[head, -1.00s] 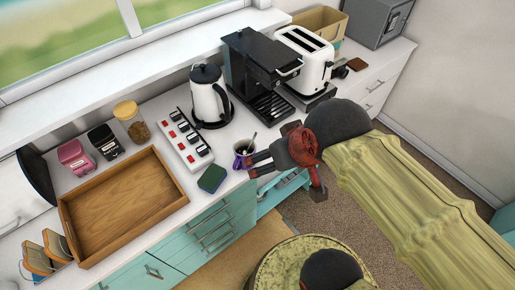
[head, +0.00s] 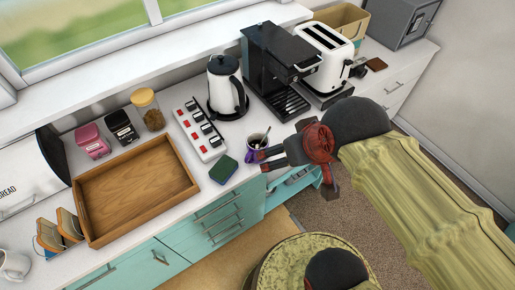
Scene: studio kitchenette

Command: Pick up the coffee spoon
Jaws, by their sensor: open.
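The coffee spoon (head: 265,136) stands tilted in a small purple mug (head: 254,150) near the counter's front edge; its thin handle sticks up above the rim. Dark contents show in the mug, and the spoon's lower end is hidden inside. My gripper (head: 264,160) is open, with its dark fingers pointing left toward the mug from the right. The fingertips are very close to the mug's right side, below the spoon's handle. I cannot tell whether they touch the mug.
A green sponge (head: 223,169) and a power strip (head: 200,130) lie left of the mug. A kettle (head: 226,86), a coffee machine (head: 275,70) and a toaster (head: 323,55) stand behind. A wooden tray (head: 135,235) fills the counter's left. An open drawer (head: 292,184) is below my gripper.

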